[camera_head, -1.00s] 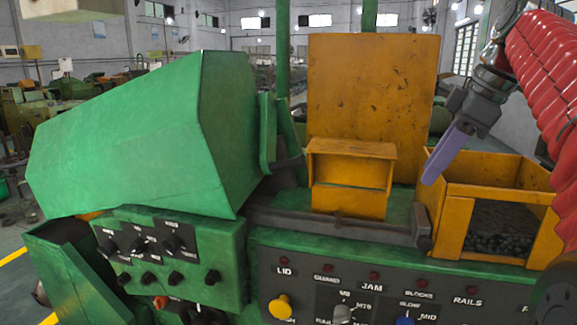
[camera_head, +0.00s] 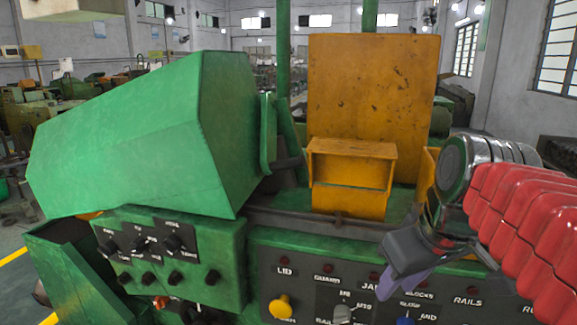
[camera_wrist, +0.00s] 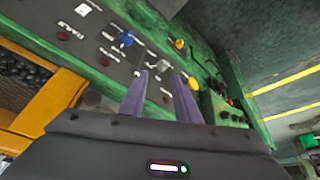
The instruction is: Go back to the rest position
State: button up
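My gripper (camera_head: 402,288) hangs low at the right in the head view, in front of the green control panel with its row of labels. My red-sleeved arm reaches it from the right edge. In the wrist view the two purple fingers of my gripper (camera_wrist: 160,75) stand apart with nothing between them, so it is open and empty. Beyond the fingertips lies the panel, with a blue knob (camera_wrist: 127,39) and a yellow knob (camera_wrist: 180,44). In the head view my gripper and arm hide part of the panel and most of the orange bin behind.
A large green cover (camera_head: 140,135) stands at the left. An upright orange plate (camera_head: 372,95) and a small orange box (camera_head: 350,180) stand mid-machine. A smaller knob panel (camera_head: 180,255) is at lower left. The wrist view shows the orange bin (camera_wrist: 50,102) with dark pieces and open floor at right.

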jog(key=s+a+f+m, duration=0.1)
jog(key=s+f, duration=0.3)
jog(key=f, duration=0.2)
jog(key=s+a+f+m, duration=0.1)
jog(key=s+f+m, duration=0.1)
jog(key=s+f, duration=0.2)
notch_tip(320, 180, down, 3)
jog(key=shift+r+m+t+h, duration=0.1)
jog(key=shift+m+t+h, duration=0.2)
jog(key=shift+t+h, duration=0.1)
jog(key=shift+s, duration=0.1)
dwell(1.5)
